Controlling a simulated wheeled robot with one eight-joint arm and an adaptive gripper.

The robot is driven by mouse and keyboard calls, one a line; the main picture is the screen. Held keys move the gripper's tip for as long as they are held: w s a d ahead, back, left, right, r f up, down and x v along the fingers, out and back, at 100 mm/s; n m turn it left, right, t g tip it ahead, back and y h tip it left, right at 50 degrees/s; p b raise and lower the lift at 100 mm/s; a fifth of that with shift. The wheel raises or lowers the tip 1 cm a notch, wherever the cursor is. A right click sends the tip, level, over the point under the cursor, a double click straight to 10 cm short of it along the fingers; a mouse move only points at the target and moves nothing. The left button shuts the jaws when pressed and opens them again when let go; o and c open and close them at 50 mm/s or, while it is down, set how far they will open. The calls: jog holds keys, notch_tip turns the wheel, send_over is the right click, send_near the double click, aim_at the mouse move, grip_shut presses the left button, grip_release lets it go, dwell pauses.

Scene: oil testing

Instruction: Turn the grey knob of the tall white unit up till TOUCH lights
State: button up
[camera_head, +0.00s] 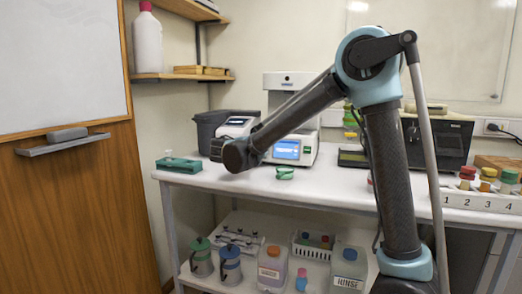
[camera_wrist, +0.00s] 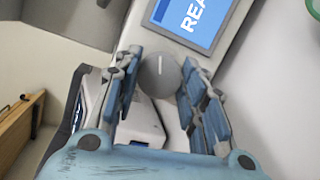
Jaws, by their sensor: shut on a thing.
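The tall white unit (camera_head: 308,136) stands at the back of the white bench, its blue screen lit. In the wrist view part of its white front (camera_wrist: 232,16) and the screen (camera_wrist: 190,18) show; the visible letters read "REA", the rest cut off. The round grey knob (camera_wrist: 160,76) with a short white mark sits below the screen. My gripper (camera_wrist: 160,70) has its blue-padded fingers on both sides of the knob, shut on it. In the head view my arm hides the knob and the fingers.
A green rack (camera_head: 178,164) and a small green item (camera_head: 285,173) lie on the bench (camera_head: 235,186). A numbered rack with capped jars (camera_head: 484,200) is at right.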

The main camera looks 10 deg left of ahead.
jog(key=m+g, duration=0.1)
jog(key=m, duration=0.2)
jog(key=m+g, duration=0.1)
jog(key=m, duration=0.3)
jog(key=shift+d, duration=0.15)
jog(key=m+y, duration=0.1)
jog(key=m, duration=0.3)
jog(key=shift+r+g, duration=0.1)
jog(key=shift+g, duration=0.3)
jog(key=shift+m+y, duration=0.5)
jog(key=shift+m, duration=1)
jog(key=o, duration=1.1)
jog(key=shift+c, duration=0.2)
jog(key=shift+r, duration=0.1)
jog(key=v, duration=1.1)
jog(key=shift+s+r, duration=0.25)
jog(key=shift+r, duration=0.05)
